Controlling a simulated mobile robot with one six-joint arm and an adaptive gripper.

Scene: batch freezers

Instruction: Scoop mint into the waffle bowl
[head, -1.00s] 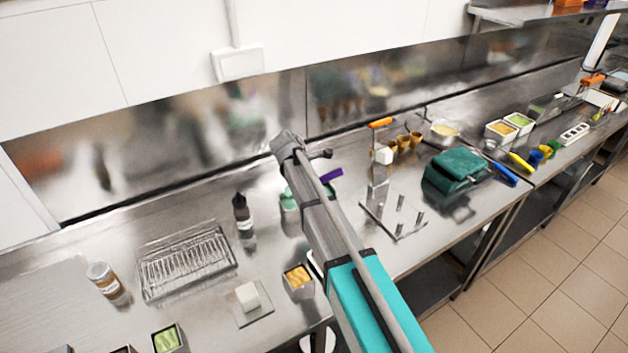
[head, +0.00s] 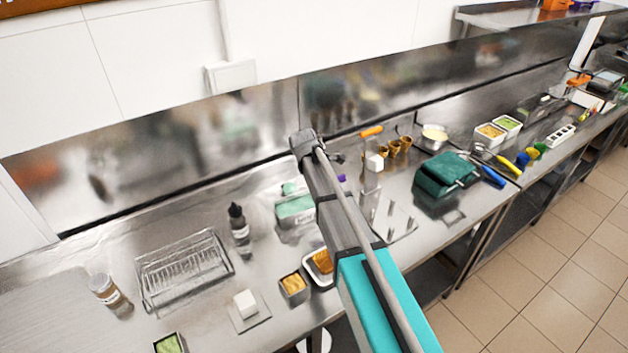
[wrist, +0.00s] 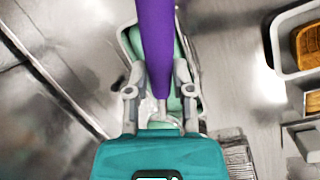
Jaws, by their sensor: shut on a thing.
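My gripper (wrist: 158,92) is shut on the purple handle (wrist: 155,45) of a scoop, which runs up the middle of the wrist view. In the head view my arm hides most of the gripper, and only a bit of purple (head: 341,178) shows. The metal tub of mint (head: 296,209) stands left of my arm; the tub also shows partly behind the handle in the wrist view (wrist: 187,55). A small green patch (head: 289,188) shows just above the tub; I cannot tell whether it is mint on the scoop. The brown waffle bowl (head: 322,262) sits in a white tray, beside my arm.
A dark bottle (head: 239,225) and a wire rack (head: 184,267) stand left of the tub. A square container with yellow-orange contents (head: 293,284) is close to the waffle bowl. A white block (head: 246,303) lies at the front. Waffle cones (head: 395,148) stand behind my arm.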

